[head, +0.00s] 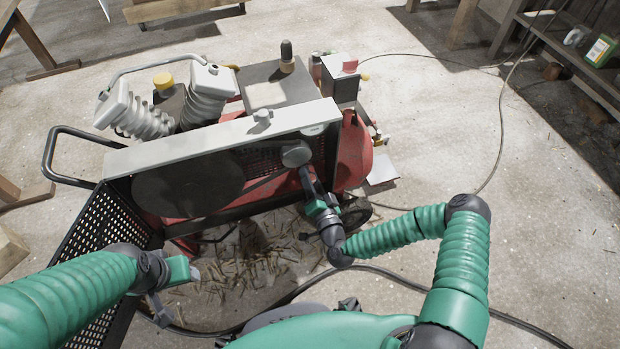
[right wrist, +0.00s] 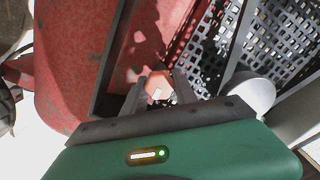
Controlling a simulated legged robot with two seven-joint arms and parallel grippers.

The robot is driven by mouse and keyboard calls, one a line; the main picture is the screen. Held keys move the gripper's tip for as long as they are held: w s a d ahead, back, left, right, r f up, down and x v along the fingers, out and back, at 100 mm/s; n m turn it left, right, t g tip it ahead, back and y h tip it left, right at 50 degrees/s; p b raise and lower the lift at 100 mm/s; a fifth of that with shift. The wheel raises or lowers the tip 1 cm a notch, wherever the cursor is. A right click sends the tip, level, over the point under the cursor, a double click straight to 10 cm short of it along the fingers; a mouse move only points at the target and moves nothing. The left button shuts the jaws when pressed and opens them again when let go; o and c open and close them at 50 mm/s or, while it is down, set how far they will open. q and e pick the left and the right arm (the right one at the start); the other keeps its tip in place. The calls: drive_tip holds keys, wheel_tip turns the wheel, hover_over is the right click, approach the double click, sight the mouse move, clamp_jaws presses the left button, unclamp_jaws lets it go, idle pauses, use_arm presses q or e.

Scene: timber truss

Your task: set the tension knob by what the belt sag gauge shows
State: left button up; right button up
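The tension knob looks to be the small orange-red knob with a white mark (right wrist: 157,88) in the right wrist view. The two fingers of my right gripper (right wrist: 160,80) stand on either side of it; I cannot tell whether they press on it. In the head view my right gripper (head: 308,180) reaches under the grey round part (head: 296,154) at the belt side of a red compressor (head: 356,150), and hides the knob. A pale oval (head: 314,129) on the white guard rail may be the sag gauge; its reading is too small to make out. My left gripper (head: 178,285) hangs low at left, its fingers unclear.
The white guard rail (head: 215,140) crosses above the dark pulley (head: 188,183). A perforated panel (head: 95,245) stands out at left beside a black handle (head: 62,150). Straw and a black cable (head: 400,278) lie on the floor.

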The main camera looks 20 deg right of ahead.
clamp_jaws()
drive_tip(key=shift+r+n+p, duration=0.15)
drive_tip(key=shift+n+p, duration=0.45)
drive_tip(key=shift+p, duration=0.4)
drive_tip(key=n+p, duration=0.6)
drive_tip(key=shift+s+p, duration=0.1)
drive_tip(key=shift+p, duration=0.2)
drive_tip(key=shift+n+p, duration=0.9)
drive_tip(key=shift+n, duration=0.2)
drive_tip(key=shift+n+p, duration=0.7)
drive_tip(key=shift+n, duration=0.4)
drive_tip(key=shift+f, duration=0.25)
drive_tip(key=o, duration=0.8)
unclamp_jaws()
drive_tip(key=shift+a, duration=0.1)
drive_tip(key=shift+c, duration=0.2)
